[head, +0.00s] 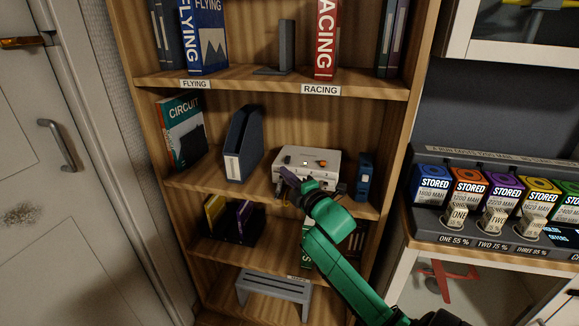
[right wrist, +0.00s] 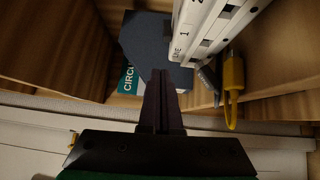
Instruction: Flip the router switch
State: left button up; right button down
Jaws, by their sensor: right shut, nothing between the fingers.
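The router (head: 308,157) is a white box on the middle shelf of the wooden bookcase, with small dark and orange parts on top. In the right wrist view the router's side (right wrist: 222,22) shows at the upper right, with "LINE", "1" and "2" printed by dark ports. I cannot make out the switch for certain. My right gripper (head: 286,175) is at the router's front left corner, its fingers pointing up and left. In the right wrist view the fingers (right wrist: 160,80) are shut and empty, left of the router. Whether they touch it I cannot tell. My left gripper is out of view.
A yellow cable (right wrist: 233,88) hangs below the router's ports, beside a grey plug (right wrist: 209,80). A dark magazine file (head: 242,145) stands left of the router, a blue holder (head: 364,177) right of it. A shelf (head: 300,87) lies above. A counter with storage boxes (head: 467,190) is at right.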

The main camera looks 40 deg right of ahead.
aim_at(289, 166)
jog(key=w+d, duration=0.2)
jog(key=d, duration=0.1)
jog(key=shift+w+d+r, duration=0.1)
jog(key=shift+w+d, duration=0.1)
jog(key=shift+w, duration=0.1)
